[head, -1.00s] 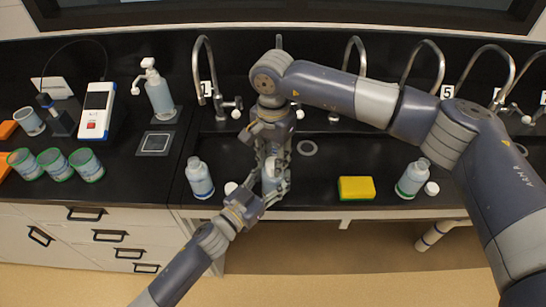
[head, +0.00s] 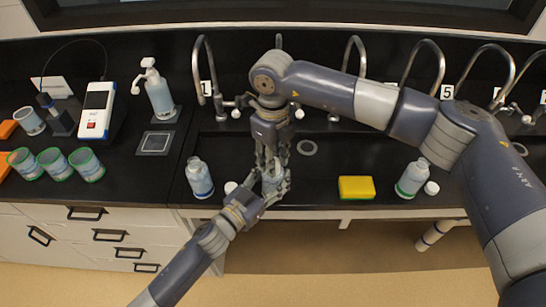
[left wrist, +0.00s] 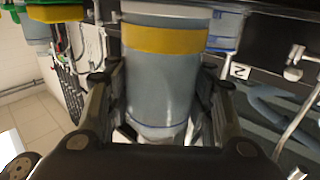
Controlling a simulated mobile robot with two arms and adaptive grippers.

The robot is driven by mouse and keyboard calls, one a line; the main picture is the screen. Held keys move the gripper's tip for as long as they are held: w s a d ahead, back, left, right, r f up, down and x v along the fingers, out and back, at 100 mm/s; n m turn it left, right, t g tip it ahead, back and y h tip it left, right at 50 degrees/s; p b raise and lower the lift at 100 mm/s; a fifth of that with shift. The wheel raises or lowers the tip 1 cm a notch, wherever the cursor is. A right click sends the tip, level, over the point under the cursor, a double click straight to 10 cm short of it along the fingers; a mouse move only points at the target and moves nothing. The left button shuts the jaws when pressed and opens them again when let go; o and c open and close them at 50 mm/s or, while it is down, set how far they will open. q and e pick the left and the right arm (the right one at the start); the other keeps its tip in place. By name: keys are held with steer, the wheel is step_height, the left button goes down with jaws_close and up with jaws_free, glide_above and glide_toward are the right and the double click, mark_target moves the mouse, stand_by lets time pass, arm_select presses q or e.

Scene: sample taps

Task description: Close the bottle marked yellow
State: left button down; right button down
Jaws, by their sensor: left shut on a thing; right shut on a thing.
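The bottle with a yellow band (left wrist: 165,38) fills the middle of the left wrist view, between my left fingers. In the head view this bottle (head: 273,183) is upright near the sink's front edge, largely covered by both grippers. My left gripper (head: 268,190) comes from the lower left and is shut around the bottle's body. My right gripper (head: 271,163) points down from above and is shut at the bottle's top, on what appears to be its cap. The cap is hidden by the fingers, so I cannot tell how it sits on the neck.
A bottle (head: 200,180) stands to the left with a loose white cap (head: 230,187). Another bottle (head: 411,180) with a green band stands to the right, beside its cap (head: 432,188). A yellow sponge (head: 356,188) lies between. Curved taps (head: 354,45) line the back.

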steer(key=m, duration=0.7)
steer(key=shift+m, duration=0.3)
steer(key=c, duration=1.2)
jaws_free()
steer(key=shift+o, duration=0.2)
step_height(320, 180, up, 12)
arm_select(q)
steer(key=c, duration=0.7)
jaws_free()
